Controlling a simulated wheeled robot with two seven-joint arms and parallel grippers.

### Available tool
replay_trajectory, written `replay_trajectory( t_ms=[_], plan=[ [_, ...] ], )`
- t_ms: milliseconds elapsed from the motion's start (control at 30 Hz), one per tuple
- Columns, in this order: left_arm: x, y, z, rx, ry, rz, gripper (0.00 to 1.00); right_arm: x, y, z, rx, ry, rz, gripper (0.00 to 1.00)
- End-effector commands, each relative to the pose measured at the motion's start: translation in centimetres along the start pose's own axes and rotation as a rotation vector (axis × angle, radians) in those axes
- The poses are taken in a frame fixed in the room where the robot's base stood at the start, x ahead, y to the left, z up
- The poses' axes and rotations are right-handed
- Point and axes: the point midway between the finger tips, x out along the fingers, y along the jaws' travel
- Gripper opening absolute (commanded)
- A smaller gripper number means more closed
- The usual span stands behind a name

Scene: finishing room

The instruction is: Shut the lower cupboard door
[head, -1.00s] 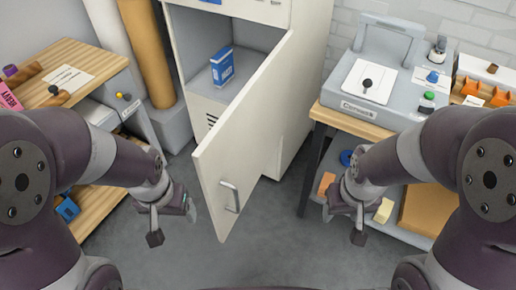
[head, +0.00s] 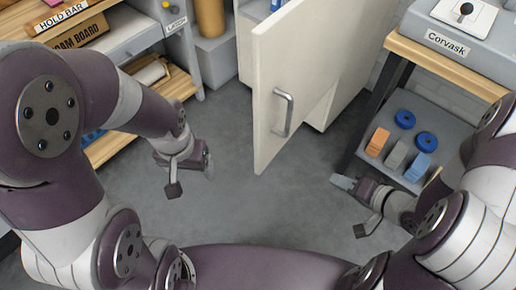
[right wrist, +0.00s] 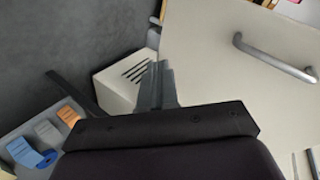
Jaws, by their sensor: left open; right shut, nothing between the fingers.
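The lower cupboard door (head: 300,65) is an off-white panel standing open, swung out toward me, with a grey bar handle (head: 283,112) on its face. The cabinet body (head: 352,75) is behind it to the right. In the right wrist view the door (right wrist: 240,85) and handle (right wrist: 275,58) fill the right side. My right gripper (head: 343,183) is shut and empty, low and to the right of the door in the head view, apart from the handle. In its wrist view the closed fingers (right wrist: 157,85) point toward the cabinet's slotted base. My left gripper (head: 208,165) is open and empty, left of the door.
At left is a shelving unit (head: 140,42) with signs. A brown tube (head: 209,18) stands behind. The grey floor (head: 235,215) between is clear.

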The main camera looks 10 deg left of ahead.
Motion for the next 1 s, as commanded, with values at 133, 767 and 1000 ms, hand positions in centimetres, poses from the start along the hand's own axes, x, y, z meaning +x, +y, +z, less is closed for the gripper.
replay_trajectory(
  t_ms=[133, 767, 1000],
  plan=[
    [-0.5, 0.0, -0.1, 0.0, 0.002, 0.0, 0.78, -1.7, -8.4, 0.1, 0.227, -0.047, -0.441, 0.0],
    [1.7, 0.0, 0.2, 0.0, 0.001, 0.0, 0.78, 5.0, -15.5, -0.7, 0.378, -0.083, -0.566, 0.0],
    [2.5, 0.0, 0.3, 0.0, 0.001, 0.0, 0.78, 8.2, -17.5, -0.9, 0.379, -0.078, -0.565, 0.0]
  ],
)
